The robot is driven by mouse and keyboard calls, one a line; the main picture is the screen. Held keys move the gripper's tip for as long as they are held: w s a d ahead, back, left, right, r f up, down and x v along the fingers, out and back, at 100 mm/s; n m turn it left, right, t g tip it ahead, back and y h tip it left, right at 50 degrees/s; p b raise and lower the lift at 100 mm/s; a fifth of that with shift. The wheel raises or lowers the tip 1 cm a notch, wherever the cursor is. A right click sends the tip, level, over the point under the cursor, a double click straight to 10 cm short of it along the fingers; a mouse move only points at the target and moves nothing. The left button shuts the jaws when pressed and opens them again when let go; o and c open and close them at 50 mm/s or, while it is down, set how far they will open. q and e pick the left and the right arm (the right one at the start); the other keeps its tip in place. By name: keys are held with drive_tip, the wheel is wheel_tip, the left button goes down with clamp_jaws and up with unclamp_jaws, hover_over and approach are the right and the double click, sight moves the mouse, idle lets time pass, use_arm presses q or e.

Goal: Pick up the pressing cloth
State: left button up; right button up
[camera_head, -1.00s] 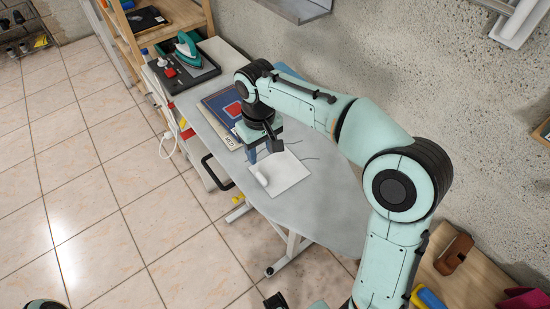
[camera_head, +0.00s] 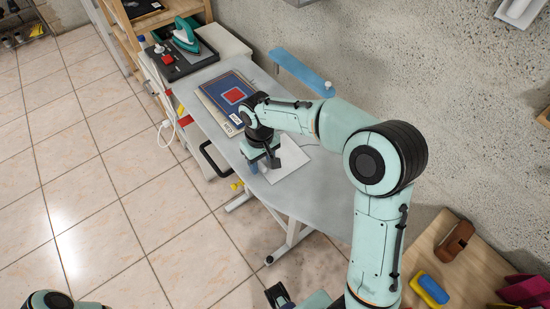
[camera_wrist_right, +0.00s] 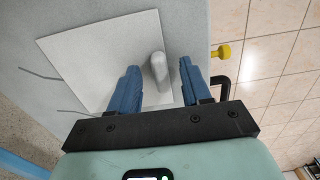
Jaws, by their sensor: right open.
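The pressing cloth (camera_head: 294,163) is a pale, square sheet lying flat on the grey ironing board (camera_head: 318,208), with a raised, rounded ridge near one edge. In the right wrist view the cloth (camera_wrist_right: 100,62) fills the upper middle, and its ridge (camera_wrist_right: 159,72) stands between my two blue fingers. My right gripper (camera_head: 262,168) is over the cloth's left part in the head view and hides the ridge there. It is open (camera_wrist_right: 158,80), with one finger on each side of the ridge. Whether the fingers touch the cloth is unclear.
A blue panel with a red square (camera_head: 233,95) lies on the board behind the gripper. A teal iron (camera_head: 185,36) stands on a dark tray at the back left. A long blue board (camera_head: 300,72) is by the wall. A wooden bench (camera_head: 455,285) is at the lower right.

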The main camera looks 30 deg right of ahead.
drive_tip(key=shift+f, duration=0.25)
clamp_jaws()
